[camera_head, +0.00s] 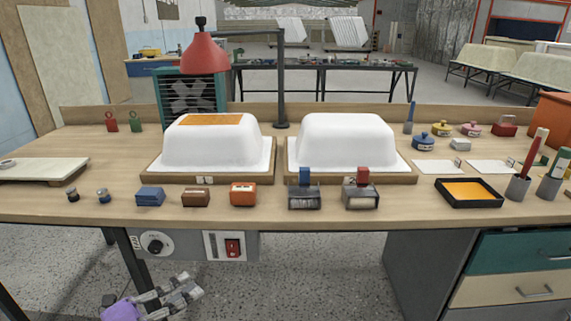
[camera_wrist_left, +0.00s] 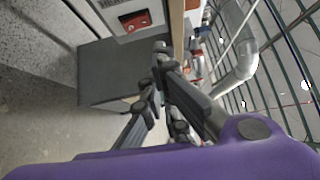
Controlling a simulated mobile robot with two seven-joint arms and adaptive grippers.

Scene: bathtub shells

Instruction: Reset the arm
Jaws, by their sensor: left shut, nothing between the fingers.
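My left gripper (camera_head: 178,294) is at the bottom left of the head view, below and in front of the workbench (camera_head: 330,217). It is shut and empty, clear of the bench front. In the left wrist view its dark fingers (camera_wrist_left: 160,80) come together near the middle, with the purple wrist body across the bottom. My right gripper is not in view. Two white bathtub shells (camera_head: 215,147) (camera_head: 345,147) sit on wooden bases on the bench. The left shell has an orange patch on top.
A control panel with a red switch (camera_head: 232,247) and a dial (camera_head: 155,243) hang under the bench edge near my left gripper. A red lamp (camera_head: 204,54) stands behind the shells. Small blocks, pots and an orange tray (camera_head: 470,191) line the bench. Drawers (camera_head: 515,287) stand lower right.

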